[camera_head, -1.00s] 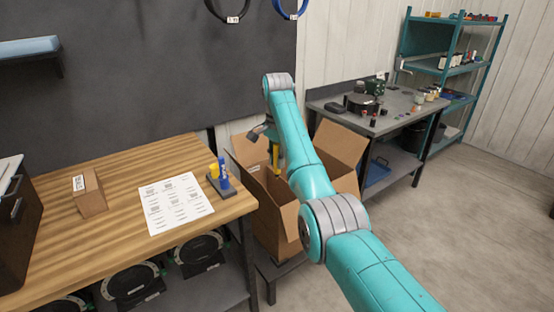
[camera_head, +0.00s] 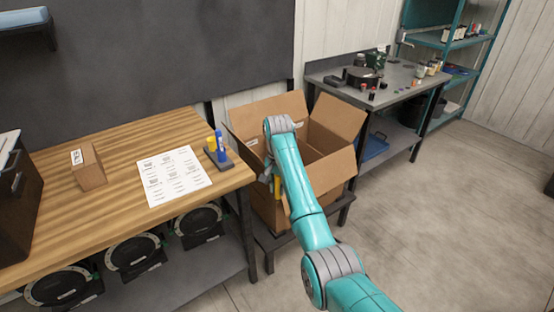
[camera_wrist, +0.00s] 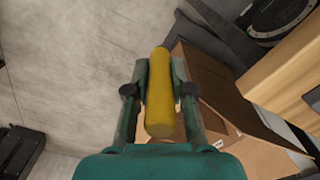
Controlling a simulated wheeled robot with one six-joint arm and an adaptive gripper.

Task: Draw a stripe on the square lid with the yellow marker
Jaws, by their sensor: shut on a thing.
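My gripper (camera_wrist: 160,80) is shut on the yellow marker (camera_wrist: 160,95), which lies between its two fingers in the wrist view. In the head view the yellow marker (camera_head: 277,186) shows in part beside my arm, in front of the open cardboard box; my gripper there is mostly hidden by the arm. I cannot make out a square lid in either view.
The wooden table (camera_head: 110,185) at left bears a printed sheet (camera_head: 172,177), a small brown box (camera_head: 88,166) and a holder (camera_head: 222,165) with a blue marker (camera_head: 220,148) and a yellow piece (camera_head: 211,143). The cardboard box (camera_head: 335,168) stands open. A grey bench (camera_head: 400,85) stands behind.

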